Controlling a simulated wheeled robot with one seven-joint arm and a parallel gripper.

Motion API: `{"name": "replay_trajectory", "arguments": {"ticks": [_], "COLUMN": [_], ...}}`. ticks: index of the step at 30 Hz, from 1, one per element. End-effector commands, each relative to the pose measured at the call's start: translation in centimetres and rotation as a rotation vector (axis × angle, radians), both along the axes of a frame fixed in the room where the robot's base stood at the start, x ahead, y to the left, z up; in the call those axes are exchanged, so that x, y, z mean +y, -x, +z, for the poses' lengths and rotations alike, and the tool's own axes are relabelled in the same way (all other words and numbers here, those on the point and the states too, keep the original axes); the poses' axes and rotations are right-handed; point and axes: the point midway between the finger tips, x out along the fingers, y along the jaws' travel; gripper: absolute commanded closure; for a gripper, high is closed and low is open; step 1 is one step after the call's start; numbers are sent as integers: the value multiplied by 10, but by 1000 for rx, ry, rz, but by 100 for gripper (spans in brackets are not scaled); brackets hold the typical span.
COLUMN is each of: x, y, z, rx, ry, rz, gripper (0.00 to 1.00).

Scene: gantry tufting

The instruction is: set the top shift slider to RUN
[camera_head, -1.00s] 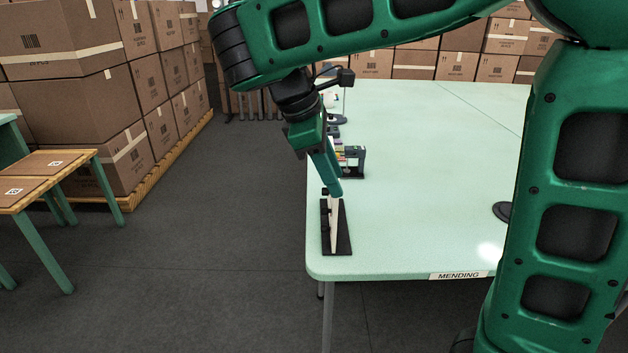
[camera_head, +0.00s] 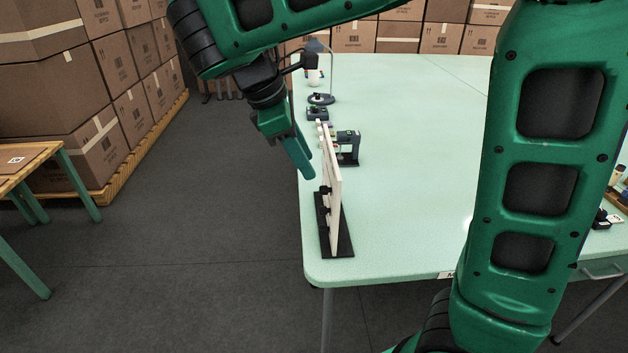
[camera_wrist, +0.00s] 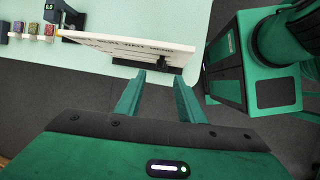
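A thin white upright board (camera_head: 334,205) stands on a black base (camera_head: 343,243) at the left edge of the pale green table. Small dark knobs (camera_head: 325,191) show along its left side, seen nearly edge-on. In the wrist view the board (camera_wrist: 125,48) appears at a steep slant, with upside-down lettering too small to read and one black knob (camera_wrist: 165,62). Which knob is the top shift slider, and its setting, I cannot tell. My gripper (camera_head: 309,174) is left of the board's upper part. In the wrist view my gripper (camera_wrist: 159,82) has its fingers apart and nothing between them.
A small dark device (camera_head: 347,147) and a lamp (camera_head: 320,98) stand behind the board on the table (camera_head: 410,130). Coloured blocks (camera_wrist: 33,28) show in the wrist view. Cartons (camera_head: 60,90) are stacked at left.

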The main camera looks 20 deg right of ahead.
Motion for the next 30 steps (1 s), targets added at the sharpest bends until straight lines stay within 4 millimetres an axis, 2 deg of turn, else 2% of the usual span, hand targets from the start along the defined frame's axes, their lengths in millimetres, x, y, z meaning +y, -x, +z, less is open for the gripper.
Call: {"name": "replay_trajectory", "arguments": {"ticks": [6,12,18,26,29,30], "x": [-18,-28,-32,-32,-32,-32], "y": [-1,-2,-2,-3,-3,-3], "z": [-36,-61,-72,-73,-73,-73], "rx": [2,1,0,-1,0,0], "ry": [3,2,0,-1,0,0], "rz": [-3,-3,-1,-1,-1,-1], "gripper": [65,65,65,65,84,93]}}
